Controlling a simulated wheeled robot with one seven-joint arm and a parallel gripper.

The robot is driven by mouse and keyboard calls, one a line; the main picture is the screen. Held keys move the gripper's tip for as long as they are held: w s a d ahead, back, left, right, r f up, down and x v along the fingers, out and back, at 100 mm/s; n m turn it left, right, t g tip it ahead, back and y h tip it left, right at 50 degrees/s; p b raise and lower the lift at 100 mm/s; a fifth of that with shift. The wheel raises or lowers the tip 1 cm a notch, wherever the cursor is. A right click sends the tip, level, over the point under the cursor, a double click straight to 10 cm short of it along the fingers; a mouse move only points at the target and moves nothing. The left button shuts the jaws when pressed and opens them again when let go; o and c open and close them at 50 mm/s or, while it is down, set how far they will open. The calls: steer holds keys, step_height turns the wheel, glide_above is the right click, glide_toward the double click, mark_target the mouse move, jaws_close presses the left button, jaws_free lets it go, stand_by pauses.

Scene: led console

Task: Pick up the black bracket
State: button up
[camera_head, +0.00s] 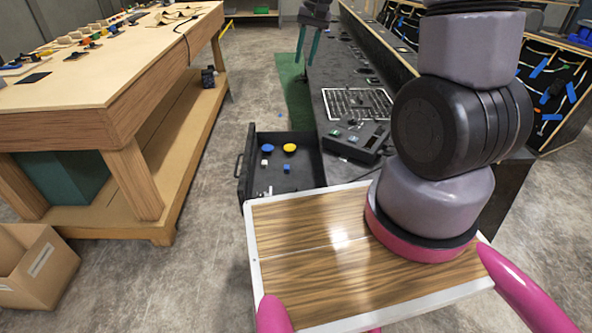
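My gripper (307,58) is at the top of the view, pointing down, with two teal fingers a little apart and nothing visible between them. It is by the far left side of the dark console (318,110). I cannot single out the black bracket with certainty. Small dark parts lie on the console top near the gripper, too small to tell apart. A small black object (208,77) sits on the lower shelf of the wooden workbench at left, and its shape is unclear.
An open black drawer (243,187) juts from the console, holding a yellow disc (290,148), a blue disc (268,139) and small cubes. The wooden workbench (110,90) stands left, with a cardboard box (38,268) in front.

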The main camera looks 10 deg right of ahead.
steer(key=w+a+f+g, duration=0.2)
steer(key=w+f, duration=0.1)
steer(key=f, duration=1.6)
steer(key=n+g+h, duration=0.1)
steer(key=g+h, duration=0.1)
steer(key=g, duration=0.1)
glide_above(299, 190)
steer(key=w, duration=0.2)
steer(key=f, duration=2.3)
steer(key=shift+s+d, duration=0.15)
steer(key=shift+s, duration=0.1)
steer(key=x, duration=0.5)
steer(key=shift+f, duration=0.4)
steer(key=shift+t, duration=0.3)
jaws_close()
